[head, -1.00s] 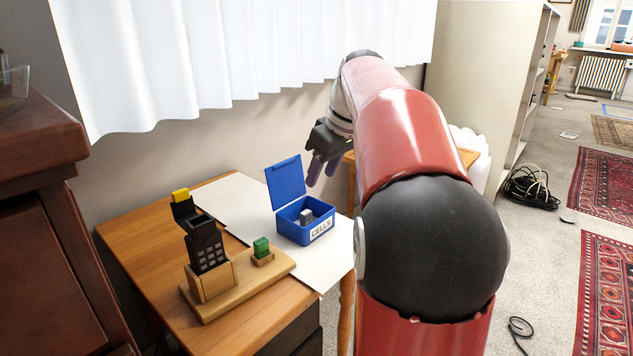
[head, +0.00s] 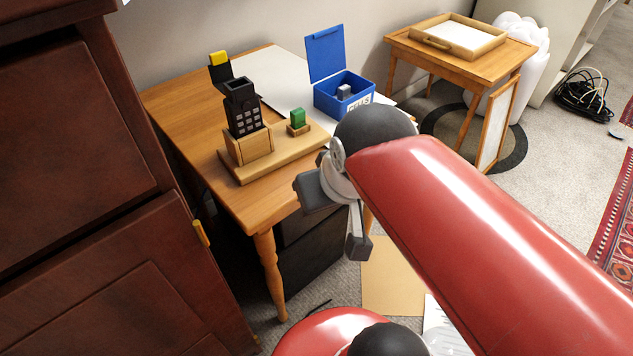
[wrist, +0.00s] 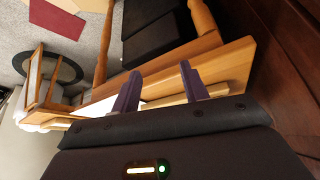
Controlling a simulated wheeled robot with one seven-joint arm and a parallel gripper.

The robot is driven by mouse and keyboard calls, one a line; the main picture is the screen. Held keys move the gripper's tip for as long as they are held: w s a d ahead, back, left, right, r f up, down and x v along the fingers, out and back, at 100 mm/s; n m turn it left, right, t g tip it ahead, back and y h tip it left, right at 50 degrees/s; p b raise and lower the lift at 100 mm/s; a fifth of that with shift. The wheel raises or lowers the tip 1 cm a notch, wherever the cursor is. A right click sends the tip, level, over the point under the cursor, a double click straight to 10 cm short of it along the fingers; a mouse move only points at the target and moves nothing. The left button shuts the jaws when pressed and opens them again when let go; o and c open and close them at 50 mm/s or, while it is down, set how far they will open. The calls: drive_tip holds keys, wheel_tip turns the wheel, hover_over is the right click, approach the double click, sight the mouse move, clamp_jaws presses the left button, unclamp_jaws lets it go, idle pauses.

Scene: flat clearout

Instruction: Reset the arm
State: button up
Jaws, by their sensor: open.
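My gripper (wrist: 161,88) shows in the wrist view with its two purple fingers apart and nothing between them. Beyond the fingers are the wooden edge and legs of the desk (wrist: 215,68). In the head view my red arm reaches from the lower right to a black joint at the desk's front edge. Grey parts of my wrist hang below that joint, and the fingers cannot be made out there.
On the desk (head: 185,105) stand a black handset (head: 245,117) in a wooden holder, a green block (head: 298,118) and an open blue CELLS box (head: 327,98) holding a grey piece. A dark cabinet (head: 75,120) is at left; a side table (head: 400,48) with a tray (head: 488,43) is behind.

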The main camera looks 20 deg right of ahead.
drive_tip(key=shift+s+a+f, duration=0.15)
drive_tip(key=shift+s+f, duration=0.35)
drive_tip(key=shift+f, duration=0.15)
drive_tip(key=shift+r, duration=0.1)
wheel_tip(320, 180, up, 5)
drive_tip(key=p, duration=0.5)
